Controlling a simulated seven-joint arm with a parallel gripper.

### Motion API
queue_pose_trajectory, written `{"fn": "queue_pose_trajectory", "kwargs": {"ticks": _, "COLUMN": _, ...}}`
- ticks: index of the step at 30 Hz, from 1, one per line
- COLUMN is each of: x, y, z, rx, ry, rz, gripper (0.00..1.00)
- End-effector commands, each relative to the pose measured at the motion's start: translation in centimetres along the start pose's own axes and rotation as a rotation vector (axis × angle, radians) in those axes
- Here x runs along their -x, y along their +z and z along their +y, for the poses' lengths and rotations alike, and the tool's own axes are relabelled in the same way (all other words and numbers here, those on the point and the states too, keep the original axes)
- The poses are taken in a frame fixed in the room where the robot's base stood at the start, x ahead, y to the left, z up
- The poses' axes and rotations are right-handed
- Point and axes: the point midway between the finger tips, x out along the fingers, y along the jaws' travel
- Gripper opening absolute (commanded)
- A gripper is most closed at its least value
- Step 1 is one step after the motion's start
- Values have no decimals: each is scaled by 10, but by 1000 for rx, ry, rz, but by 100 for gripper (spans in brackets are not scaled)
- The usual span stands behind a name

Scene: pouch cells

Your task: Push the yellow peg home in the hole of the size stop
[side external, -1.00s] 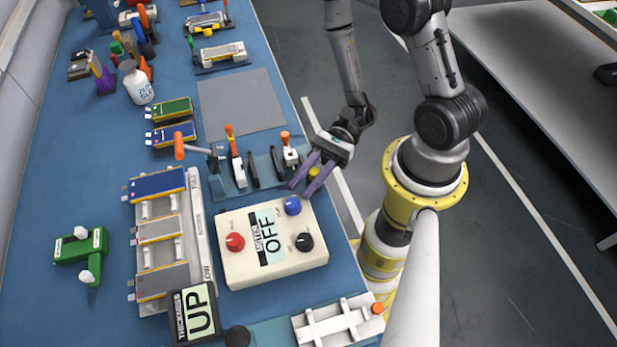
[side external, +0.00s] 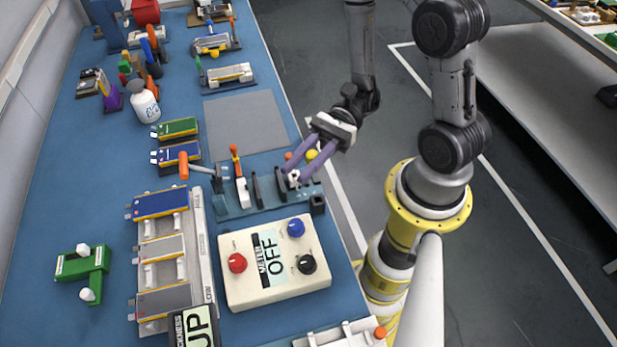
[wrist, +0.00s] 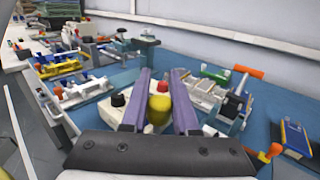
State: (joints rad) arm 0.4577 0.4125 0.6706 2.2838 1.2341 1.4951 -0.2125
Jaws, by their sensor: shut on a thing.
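My gripper (side external: 298,174) is shut on the yellow peg (side external: 312,154), whose rounded yellow end shows between the purple fingers. In the wrist view, the peg (wrist: 158,104) sits between both fingers, in front of my gripper (wrist: 160,74). In the side view, my gripper overlaps the right part of a teal base (side external: 232,209) with toggle clamps. A small dark block (side external: 317,205) with an opening on top stands at that base's right end, apart from the peg. It may be the size stop; I cannot be sure. The peg's lower end is hidden.
A white clamp with an orange handle (side external: 288,156) stands close behind the fingers. The cream meter box (side external: 275,275) with knobs lies nearer the camera. A bare grey mat (side external: 249,125) is beyond the base. The table's right edge runs under my arm.

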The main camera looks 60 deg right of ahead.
Motion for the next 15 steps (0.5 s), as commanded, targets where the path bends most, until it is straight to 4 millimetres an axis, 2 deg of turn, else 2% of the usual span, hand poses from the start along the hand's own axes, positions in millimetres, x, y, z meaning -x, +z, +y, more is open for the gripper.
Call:
{"fn": "queue_pose_trajectory", "kwargs": {"ticks": 3, "x": 9, "y": 1, "z": -30, "rx": 6, "ry": 0, "rz": 1, "gripper": 0}}
{"fn": "queue_pose_trajectory", "kwargs": {"ticks": 6, "x": 15, "y": 2, "z": -47, "rx": 4, "ry": 2, "rz": 1, "gripper": 0}}
{"fn": "queue_pose_trajectory", "kwargs": {"ticks": 9, "x": 18, "y": 4, "z": -56, "rx": 1, "ry": 2, "rz": 0, "gripper": 0}}
{"fn": "queue_pose_trajectory", "kwargs": {"ticks": 15, "x": 18, "y": 4, "z": -57, "rx": 0, "ry": 2, "rz": -1, "gripper": 0}}
